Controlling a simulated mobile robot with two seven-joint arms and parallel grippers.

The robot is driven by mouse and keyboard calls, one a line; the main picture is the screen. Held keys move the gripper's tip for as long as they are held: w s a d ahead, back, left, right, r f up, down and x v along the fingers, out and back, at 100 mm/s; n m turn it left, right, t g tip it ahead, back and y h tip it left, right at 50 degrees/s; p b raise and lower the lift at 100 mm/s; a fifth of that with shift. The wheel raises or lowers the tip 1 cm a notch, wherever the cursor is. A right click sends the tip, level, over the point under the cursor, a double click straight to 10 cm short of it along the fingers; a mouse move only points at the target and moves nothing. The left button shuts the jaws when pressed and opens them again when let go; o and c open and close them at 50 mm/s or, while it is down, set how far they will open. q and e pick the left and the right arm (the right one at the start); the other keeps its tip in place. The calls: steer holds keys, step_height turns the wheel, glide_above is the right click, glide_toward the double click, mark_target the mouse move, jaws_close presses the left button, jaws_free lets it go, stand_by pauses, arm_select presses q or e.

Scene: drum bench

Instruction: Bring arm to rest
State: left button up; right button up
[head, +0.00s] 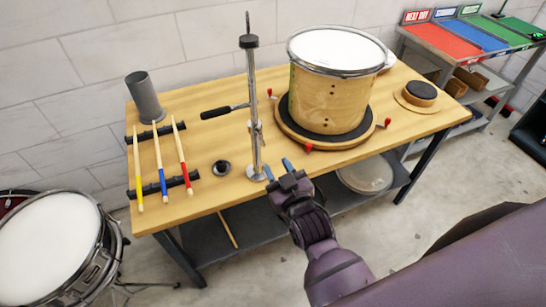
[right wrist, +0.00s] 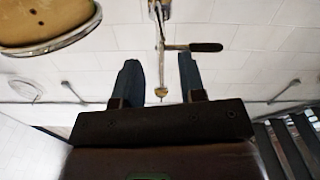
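My right gripper (head: 278,168) is at the front edge of the wooden bench, just right of the base of the metal stand (head: 254,110). Its two blue fingers are apart. In the right wrist view the same gripper (right wrist: 158,62) is open, with no object held between the fingers. The stand's rod (right wrist: 161,50) shows beyond the gap, and I cannot tell the distance. My left gripper is in neither view.
A wooden drum (head: 328,85) sits on a round base with red knobs, behind and right of the gripper. Drumsticks (head: 160,165) lie on a black rack at left, near a grey cup (head: 145,97). A black-handled lever (head: 215,113) juts left from the stand.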

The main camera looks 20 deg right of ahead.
steer(key=s+d+f+g+b, duration=0.1)
steer(key=s+d+f+g, duration=0.2)
steer(key=s+d+f, duration=0.2)
steer(key=s+d+f+m+g+b, duration=0.1)
steer(key=s+d+f+g, duration=0.2)
steer(key=s+f, duration=0.7)
steer(key=shift+d+f+h, duration=0.4)
steer(key=shift+d+f, duration=0.15)
steer(key=shift+d, duration=0.6)
steer(key=shift+s, duration=0.1)
steer(key=shift+d, duration=0.1)
